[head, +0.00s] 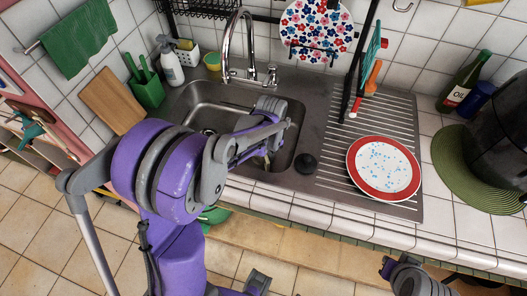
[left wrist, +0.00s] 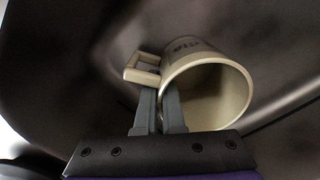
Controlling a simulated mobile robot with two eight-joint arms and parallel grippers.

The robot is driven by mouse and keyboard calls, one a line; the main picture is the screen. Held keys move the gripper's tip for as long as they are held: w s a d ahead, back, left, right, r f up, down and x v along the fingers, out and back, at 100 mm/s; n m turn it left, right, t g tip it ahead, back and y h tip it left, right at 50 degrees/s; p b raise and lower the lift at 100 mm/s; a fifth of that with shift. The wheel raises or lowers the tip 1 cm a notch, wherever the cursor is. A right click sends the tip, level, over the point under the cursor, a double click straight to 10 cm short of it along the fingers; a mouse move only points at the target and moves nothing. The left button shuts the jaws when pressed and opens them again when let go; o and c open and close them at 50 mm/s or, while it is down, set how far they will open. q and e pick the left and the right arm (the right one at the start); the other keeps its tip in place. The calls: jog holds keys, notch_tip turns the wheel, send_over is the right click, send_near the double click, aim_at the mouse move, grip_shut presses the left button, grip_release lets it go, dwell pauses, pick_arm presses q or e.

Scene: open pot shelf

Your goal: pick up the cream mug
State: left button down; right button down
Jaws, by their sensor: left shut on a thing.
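The cream mug (left wrist: 214,72) lies tilted in the left wrist view, its open mouth facing the camera and its square handle (left wrist: 142,76) to the left. Dark marks show on its outside. My left gripper (left wrist: 160,104) is shut on the mug's wall near the handle, with one finger over the mouth and the other beside the handle. In the head view my left arm reaches down into the sink (head: 208,112). The arm mostly hides the gripper, and I cannot make out the mug there. Parts of my right arm show at the bottom right, but its fingertips are not clear.
Dark curved sink walls surround the mug. The tap (head: 228,50) rises behind the sink. A black stopper (head: 306,163) lies to its right, then a red-rimmed plate (head: 383,168) on the drainer. A green holder (head: 147,91) and spray bottle (head: 171,64) stand left.

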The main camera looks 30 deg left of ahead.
dwell(0.3)
pick_arm(q)
notch_tip(320, 180, up, 10)
jog(key=shift+r+p, duration=0.1)
jog(key=shift+p, duration=0.25)
dwell(0.6)
